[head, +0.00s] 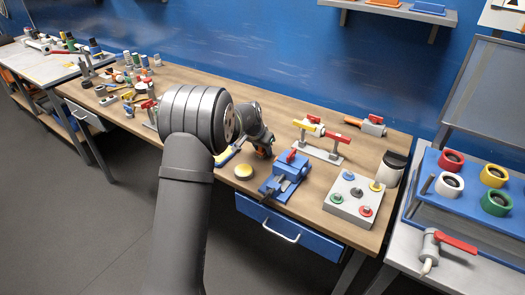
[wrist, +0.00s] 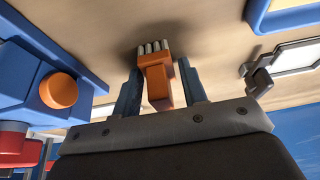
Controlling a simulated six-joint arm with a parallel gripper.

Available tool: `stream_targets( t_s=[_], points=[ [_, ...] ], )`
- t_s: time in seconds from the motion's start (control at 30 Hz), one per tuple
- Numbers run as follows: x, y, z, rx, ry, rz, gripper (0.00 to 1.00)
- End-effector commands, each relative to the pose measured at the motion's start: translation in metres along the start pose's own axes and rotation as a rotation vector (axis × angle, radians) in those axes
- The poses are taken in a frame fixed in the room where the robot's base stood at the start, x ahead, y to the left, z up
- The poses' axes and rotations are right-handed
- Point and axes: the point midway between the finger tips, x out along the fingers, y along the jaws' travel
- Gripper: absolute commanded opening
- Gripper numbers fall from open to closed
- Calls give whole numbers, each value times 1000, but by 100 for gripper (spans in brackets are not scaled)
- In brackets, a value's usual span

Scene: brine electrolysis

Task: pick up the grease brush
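The grease brush (wrist: 157,80) shows in the wrist view as an orange body with several pale grey bristle tufts at its far end. It casts a dark shadow on the wooden bench. My gripper (wrist: 162,78) is open, with one dark blue-grey finger on each side of the brush. Narrow gaps show between the fingers and its orange body. In the head view, my gripper (head: 264,150) is low over the bench behind my arm, left of the blue vise. A bit of orange shows there, but the brush is mostly hidden.
The blue vise (head: 285,177) stands close to the right of my gripper. A round yellow-topped item (head: 243,171) sits in front. A grey box with coloured knobs (head: 355,198) and a pipe stand with valve handles (head: 318,146) are further right. Clutter fills the bench's left end.

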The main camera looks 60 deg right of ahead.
Motion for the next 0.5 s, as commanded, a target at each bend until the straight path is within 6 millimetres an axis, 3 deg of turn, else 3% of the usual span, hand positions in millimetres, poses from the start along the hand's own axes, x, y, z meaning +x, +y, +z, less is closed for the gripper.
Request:
stream_targets(
  t_s=[0.03,0.17,0.5],
  points=[
    [0,0,0,0,0,0,29],
    [0,0,0,0,0,0,6],
    [-9,0,-4,0,2,-1,6]
  ],
)
